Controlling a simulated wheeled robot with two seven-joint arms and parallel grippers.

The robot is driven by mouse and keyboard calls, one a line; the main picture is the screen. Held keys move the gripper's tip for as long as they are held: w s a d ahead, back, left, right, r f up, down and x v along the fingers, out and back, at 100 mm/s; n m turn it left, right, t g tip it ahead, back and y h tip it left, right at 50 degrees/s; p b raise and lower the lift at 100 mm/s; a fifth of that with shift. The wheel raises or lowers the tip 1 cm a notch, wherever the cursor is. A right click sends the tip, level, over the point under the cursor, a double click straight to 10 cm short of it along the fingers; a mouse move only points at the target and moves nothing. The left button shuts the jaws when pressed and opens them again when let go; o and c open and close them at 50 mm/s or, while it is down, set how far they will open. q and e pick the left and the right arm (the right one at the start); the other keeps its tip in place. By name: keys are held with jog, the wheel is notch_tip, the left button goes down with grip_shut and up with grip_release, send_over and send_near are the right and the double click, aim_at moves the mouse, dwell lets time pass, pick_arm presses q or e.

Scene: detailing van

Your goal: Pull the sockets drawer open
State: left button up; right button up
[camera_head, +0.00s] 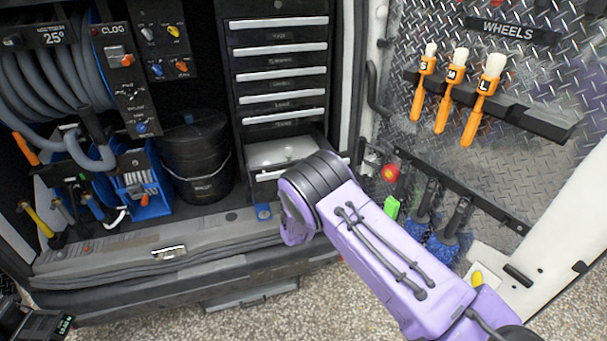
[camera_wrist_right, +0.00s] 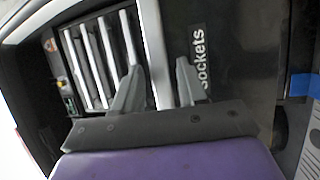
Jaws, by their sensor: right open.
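The sockets drawer (camera_wrist_right: 215,95), labelled "Sockets", is the lowest drawer of the dark cabinet. In the head view the sockets drawer (camera_head: 268,176) stands out from the cabinet, and its pale inside shows. Its light bar handle (camera_wrist_right: 153,45) lies between the two fingers of my right gripper (camera_wrist_right: 160,75) in the wrist view. The fingers are apart, one on each side of the handle; I cannot tell whether either touches it. In the head view my purple right forearm hides this gripper and part of the drawer front.
Several shut drawers with pale handles (camera_head: 283,73) are stacked above. A black bucket (camera_head: 196,160) stands left of the cabinet. On the right, the van door (camera_head: 550,175) carries orange brushes (camera_head: 451,90) and blue brushes (camera_head: 440,250). The van sill (camera_head: 120,262) runs below.

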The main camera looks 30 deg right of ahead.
jog(key=b+v, duration=0.1)
jog(key=v, duration=0.9)
jog(key=shift+b, duration=0.4)
jog(key=shift+s, duration=0.1)
jog(key=s+f+m+g+y, duration=0.4)
jog(key=s+f+m+y, duration=0.2)
jog(key=s+f+m, duration=0.55)
jog(key=s+a+f+m+g+y, duration=0.1)
jog(key=s+f+g, duration=0.3)
jog(key=s, duration=0.8)
jog(key=s+a+f+m+g+y, duration=0.2)
jog(key=s+f, duration=0.6)
jog(key=s, duration=0.5)
jog(key=m+g, duration=0.1)
jog(key=g, duration=0.1)
jog(key=shift+a+f+m+g, duration=0.3)
jog(key=shift+a+f+m, duration=0.05)
